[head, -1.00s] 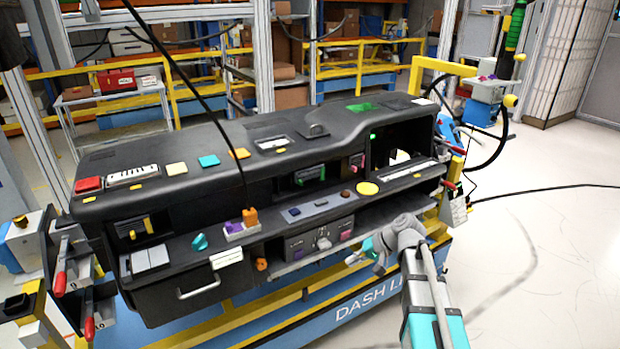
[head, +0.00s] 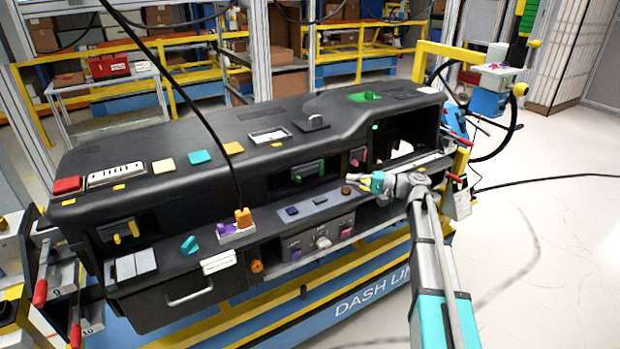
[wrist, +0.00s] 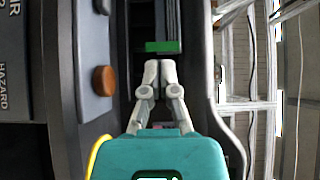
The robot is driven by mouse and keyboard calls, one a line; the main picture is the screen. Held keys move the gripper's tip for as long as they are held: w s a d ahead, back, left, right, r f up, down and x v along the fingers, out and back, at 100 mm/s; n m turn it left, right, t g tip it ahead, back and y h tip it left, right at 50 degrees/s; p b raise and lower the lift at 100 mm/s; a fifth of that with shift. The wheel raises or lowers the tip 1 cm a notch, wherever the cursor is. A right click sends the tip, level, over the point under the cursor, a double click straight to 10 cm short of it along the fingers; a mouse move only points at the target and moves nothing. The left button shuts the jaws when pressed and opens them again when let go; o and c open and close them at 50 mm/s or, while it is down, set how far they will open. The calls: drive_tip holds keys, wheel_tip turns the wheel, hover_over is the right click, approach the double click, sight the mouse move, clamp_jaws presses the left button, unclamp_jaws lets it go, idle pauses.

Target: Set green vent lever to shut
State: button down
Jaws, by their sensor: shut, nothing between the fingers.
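In the wrist view the lever (wrist: 163,47) is a green bar across the dark slot, just beyond my fingertips. My gripper (head: 350,177) is to the right of the vent, shut and empty. In the wrist view its fingertips (wrist: 160,68) are close together, pointing at the lever. I cannot tell whether they touch it.
A brown knob (head: 346,190) stands on the ledge close to my gripper; it also shows in the wrist view (wrist: 104,80). A pink-marked unit (head: 357,157) is right of the vent. A black cable (head: 205,120) hangs before the dashboard at left.

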drive_tip(key=shift+a, duration=0.1)
approach(300, 179)
drive_tip(key=w+a, duration=0.2)
drive_tip(key=w, duration=0.1)
drive_tip(key=w+a, duration=0.2)
drive_tip(key=shift+w+a+f, duration=0.1)
drive_tip(key=shift+w+f, duration=0.15)
drive_tip(key=shift+f, duration=0.1)
drive_tip(key=shift+s+a, duration=0.75)
drive_tip(key=shift+a, duration=0.1)
drive_tip(key=shift+s+a, duration=0.45)
drive_tip(key=shift+a, duration=0.25)
drive_tip(key=shift+s+a, duration=0.3)
drive_tip(key=shift+a, duration=0.15)
drive_tip(key=shift+w+d, duration=0.1)
